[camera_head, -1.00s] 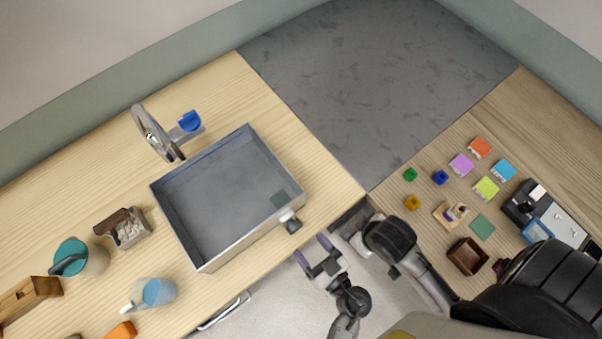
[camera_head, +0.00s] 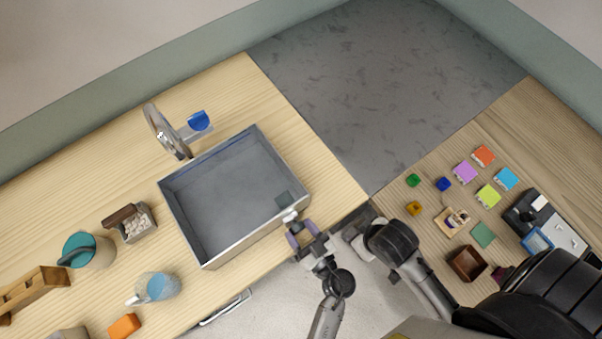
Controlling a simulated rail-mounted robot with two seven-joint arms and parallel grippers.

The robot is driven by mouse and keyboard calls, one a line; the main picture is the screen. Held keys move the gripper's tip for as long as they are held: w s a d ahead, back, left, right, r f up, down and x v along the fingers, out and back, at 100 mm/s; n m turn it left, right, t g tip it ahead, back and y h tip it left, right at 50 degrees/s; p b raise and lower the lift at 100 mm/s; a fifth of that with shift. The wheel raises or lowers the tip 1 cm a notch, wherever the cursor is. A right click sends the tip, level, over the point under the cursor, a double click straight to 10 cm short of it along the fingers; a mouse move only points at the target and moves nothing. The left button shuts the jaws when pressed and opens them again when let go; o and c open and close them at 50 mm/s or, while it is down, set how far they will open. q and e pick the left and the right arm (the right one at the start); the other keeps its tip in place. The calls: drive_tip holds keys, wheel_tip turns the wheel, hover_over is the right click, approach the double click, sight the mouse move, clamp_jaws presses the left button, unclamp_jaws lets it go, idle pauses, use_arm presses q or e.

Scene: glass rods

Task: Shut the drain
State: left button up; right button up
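The grey sink basin (camera_head: 225,190) is set in the wooden counter, with a dark square drain (camera_head: 283,198) in its right corner. A small light fitting (camera_head: 290,215) sits on the basin's near wall by the drain; its dark knob is now hidden. My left gripper (camera_head: 300,234) is at this fitting, its two purple fingertips apart on either side of the knob's place. Contact with the knob cannot be made out. The end of my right arm (camera_head: 357,236) is by the counter corner, and its fingers cannot be made out.
Coloured blocks (camera_head: 464,172) lie on the right counter.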

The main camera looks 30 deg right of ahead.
use_arm(q)
drive_tip(key=c, duration=0.7)
drive_tip(key=shift+o, duration=0.2)
